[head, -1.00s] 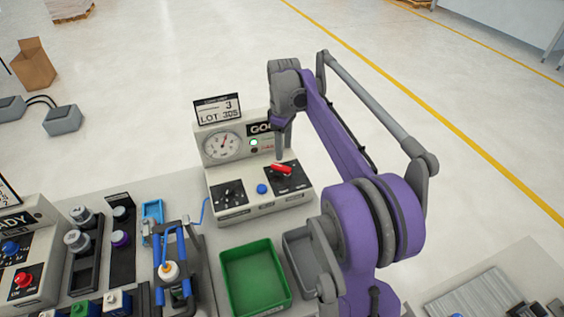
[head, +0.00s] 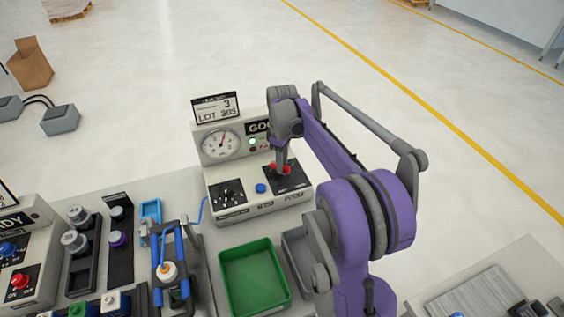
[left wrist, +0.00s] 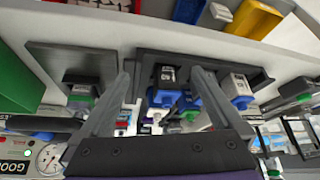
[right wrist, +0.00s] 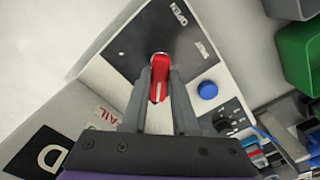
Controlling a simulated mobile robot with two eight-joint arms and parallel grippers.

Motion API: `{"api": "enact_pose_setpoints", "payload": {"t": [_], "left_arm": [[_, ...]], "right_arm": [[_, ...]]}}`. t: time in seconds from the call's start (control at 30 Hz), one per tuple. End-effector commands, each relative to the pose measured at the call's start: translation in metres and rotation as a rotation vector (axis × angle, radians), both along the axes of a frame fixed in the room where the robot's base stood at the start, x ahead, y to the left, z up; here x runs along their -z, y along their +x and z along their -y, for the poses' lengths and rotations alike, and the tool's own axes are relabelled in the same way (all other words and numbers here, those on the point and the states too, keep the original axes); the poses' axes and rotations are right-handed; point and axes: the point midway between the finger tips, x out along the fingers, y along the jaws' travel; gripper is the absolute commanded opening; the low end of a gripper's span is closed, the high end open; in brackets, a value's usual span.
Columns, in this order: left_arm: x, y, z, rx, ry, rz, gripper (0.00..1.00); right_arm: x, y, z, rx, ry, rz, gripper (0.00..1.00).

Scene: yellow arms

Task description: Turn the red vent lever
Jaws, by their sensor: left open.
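The red vent lever (head: 281,168) sits on a dark plate on the right of the panel box (head: 240,207). In the right wrist view the lever (right wrist: 160,80) lies between my right fingertips, with a finger close along each side. The plate's words OPEN and SHUT read beyond the lever's pivot end. My right gripper (right wrist: 161,75) appears shut on the lever; in the head view the gripper (head: 280,165) partly hides it from above. My left gripper (left wrist: 163,70) is open and empty, over dark holders with blue and grey parts in the left wrist view.
The panel carries a dial gauge (head: 221,145), a lit green lamp (head: 252,141), a black knob (head: 229,193) and a blue button (head: 261,188). A green bin (head: 255,278) stands in front. Bottle racks (head: 120,245) and a second panel (head: 30,250) are left.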

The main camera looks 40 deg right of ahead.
Motion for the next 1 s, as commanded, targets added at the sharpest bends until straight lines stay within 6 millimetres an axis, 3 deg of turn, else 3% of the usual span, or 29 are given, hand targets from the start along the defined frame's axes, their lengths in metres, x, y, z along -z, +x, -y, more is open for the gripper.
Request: {"api": "enact_pose_setpoints", "payload": {"t": [0.03, 0.1, 0.13, 0.6, 1.0], "left_arm": [[0.0, 0.0, 0.0, 0.0, 0.0, 0.0, 1.0], [0.0, 0.0, 0.0, 0.0, 0.0, 0.0, 1.0], [0.0, 0.0, 0.0, 0.0, 0.0, 0.0, 1.0], [0.0004, -0.0001, 0.0, 0.0, 0.0, 0.0, 1.0], [0.0024, -0.0009, 0.0, 0.0, 0.0, -0.002, 1.0]], "right_arm": [[-0.0001, -0.0001, -0.0002, 0.0, 0.001, 0.0, 0.14], [-0.0001, -0.0001, -0.0002, 0.0, 0.001, 0.0, 0.02], [-0.0001, -0.0001, -0.0002, 0.0, 0.001, 0.0, 0.0], [-0.0002, 0.0002, 0.0006, 0.049, 0.001, 0.0, 0.0], [-0.0001, 0.0015, 0.0046, 0.345, 0.001, -0.001, 0.0]]}}
